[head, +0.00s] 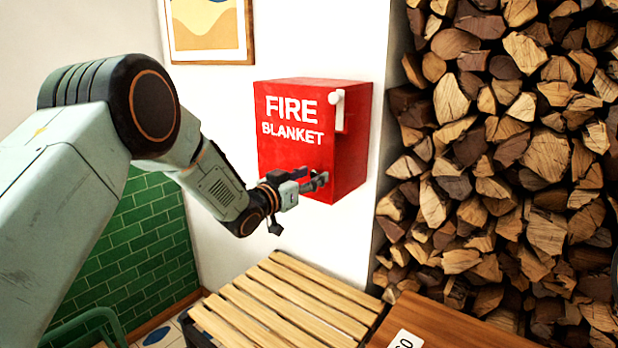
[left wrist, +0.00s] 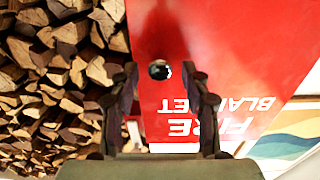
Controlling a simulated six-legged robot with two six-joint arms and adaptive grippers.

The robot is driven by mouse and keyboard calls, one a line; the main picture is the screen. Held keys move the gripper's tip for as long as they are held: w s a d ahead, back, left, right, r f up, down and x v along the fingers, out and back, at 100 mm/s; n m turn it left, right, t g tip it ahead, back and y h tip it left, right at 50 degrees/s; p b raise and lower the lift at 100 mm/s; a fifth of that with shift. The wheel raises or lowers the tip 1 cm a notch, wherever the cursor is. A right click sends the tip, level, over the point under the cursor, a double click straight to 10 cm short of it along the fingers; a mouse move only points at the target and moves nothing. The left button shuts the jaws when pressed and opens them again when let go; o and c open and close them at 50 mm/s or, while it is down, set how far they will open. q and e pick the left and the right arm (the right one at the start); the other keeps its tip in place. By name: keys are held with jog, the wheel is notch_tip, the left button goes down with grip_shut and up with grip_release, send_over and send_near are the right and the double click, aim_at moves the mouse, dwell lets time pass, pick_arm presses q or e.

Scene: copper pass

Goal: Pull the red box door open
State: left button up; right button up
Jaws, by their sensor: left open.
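The red box (head: 345,165) is fixed to the white wall and lettered FIRE BLANKET on its front. Its red door front (head: 280,150) looks closed. My left gripper (head: 318,179) is open at the lower right of that front. In the left wrist view the red front (left wrist: 230,50) is upside down. A small shiny round knob (left wrist: 159,70) shows between the open fingers, which do not appear closed on it. The gripper hides this knob in the head view. A white peg with a strip (head: 337,98) sits at the box's upper right. My right gripper is not in view.
Stacked firewood (head: 500,150) fills the right side beside the box. A slatted wooden bench (head: 290,305) stands below, with a brown wooden top (head: 450,330) at its right. A framed picture (head: 210,30) hangs at the upper left. Green tiles (head: 140,240) cover the lower left wall.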

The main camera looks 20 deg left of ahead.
pick_arm(q)
jog(key=shift+c, duration=0.2)
grip_shut()
dwell(0.5)
